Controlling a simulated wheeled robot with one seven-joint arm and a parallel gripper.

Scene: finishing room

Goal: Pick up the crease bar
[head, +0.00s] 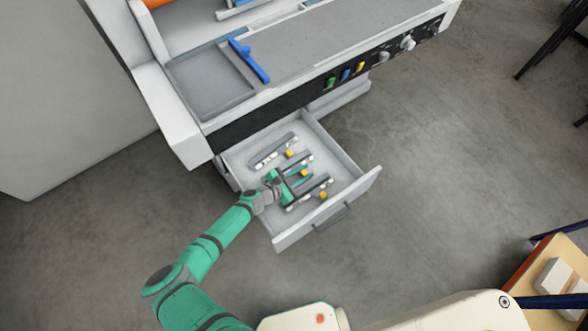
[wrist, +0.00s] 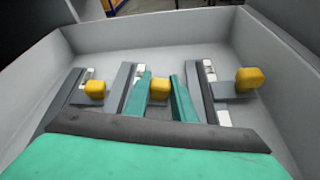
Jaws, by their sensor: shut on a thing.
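Three similar grey bars with white end pieces and yellow knobs lie side by side in the open drawer (head: 354,192). I take them for crease bars. The middle bar (wrist: 120,92) has its yellow knob (wrist: 158,88) between my green fingers. My gripper (head: 299,177) is down in the drawer, shut on this middle bar at its knob part; it also shows in the wrist view (wrist: 160,95). The bar appears still low in the drawer; I cannot tell whether it touches the floor. Its near part is hidden by my gripper. The left bar (wrist: 64,95) and right bar (wrist: 208,98) lie apart from my fingers.
The drawer's walls stand around the bars, with its front handle (head: 332,218) facing outward. Above is the machine with a grey bed (head: 330,45), a blue bar (head: 249,61) and a control panel. A wooden table (head: 545,262) stands at lower right. The floor between is clear.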

